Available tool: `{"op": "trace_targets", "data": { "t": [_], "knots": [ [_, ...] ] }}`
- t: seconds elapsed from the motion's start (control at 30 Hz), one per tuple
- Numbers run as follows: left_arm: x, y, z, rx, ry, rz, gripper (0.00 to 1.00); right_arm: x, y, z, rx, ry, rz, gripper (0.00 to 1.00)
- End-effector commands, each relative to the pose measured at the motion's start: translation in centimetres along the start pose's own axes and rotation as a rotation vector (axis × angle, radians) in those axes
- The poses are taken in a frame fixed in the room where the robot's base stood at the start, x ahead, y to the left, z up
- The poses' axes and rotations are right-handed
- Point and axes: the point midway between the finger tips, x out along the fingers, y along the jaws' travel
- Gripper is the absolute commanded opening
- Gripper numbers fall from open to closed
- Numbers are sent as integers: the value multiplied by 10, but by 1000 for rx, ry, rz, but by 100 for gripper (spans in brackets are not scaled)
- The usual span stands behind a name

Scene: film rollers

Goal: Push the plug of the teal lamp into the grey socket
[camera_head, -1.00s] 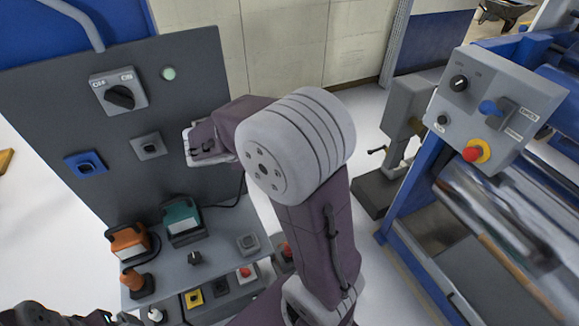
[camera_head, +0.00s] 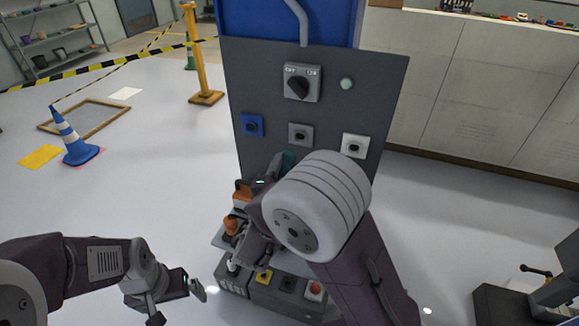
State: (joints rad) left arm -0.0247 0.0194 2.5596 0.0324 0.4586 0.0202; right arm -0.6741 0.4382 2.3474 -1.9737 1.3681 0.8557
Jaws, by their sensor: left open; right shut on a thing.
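The grey socket (camera_head: 299,134) is in the middle of the upright grey panel, between a blue socket and a white one. My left gripper (camera_head: 197,292) is open and empty, low at the left, clear of the panel.
The blue socket (camera_head: 252,124) and white socket (camera_head: 354,146) flank the grey one. A rotary switch (camera_head: 301,83) and pale green light (camera_head: 347,84) are above. The orange lamp (camera_head: 241,194) is close to my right gripper. Floor is open to the left, around a striped cone (camera_head: 76,143).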

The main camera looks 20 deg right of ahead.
Motion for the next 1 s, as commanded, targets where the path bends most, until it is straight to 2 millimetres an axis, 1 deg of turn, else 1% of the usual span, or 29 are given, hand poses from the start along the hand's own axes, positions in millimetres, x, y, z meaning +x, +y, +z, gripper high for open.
{"op": "trace_targets", "data": {
  "t": [0.17,0.47,0.5,0.6,0.8,1.0],
  "knots": [
    [-5,0,0,0,0,0,100,14,2,4,1,-4,-2,0],
    [-16,0,-2,0,0,0,100,50,1,10,1,-5,-4,0],
    [-11,0,-1,0,0,0,100,55,-2,9,3,-5,-3,0],
    [-7,0,0,0,0,0,100,64,-2,10,3,-4,-3,0],
    [-4,0,0,0,0,0,100,74,-1,12,1,-4,-3,0],
    [-4,0,0,0,0,0,100,75,0,12,0,-2,-3,0]
  ]
}}
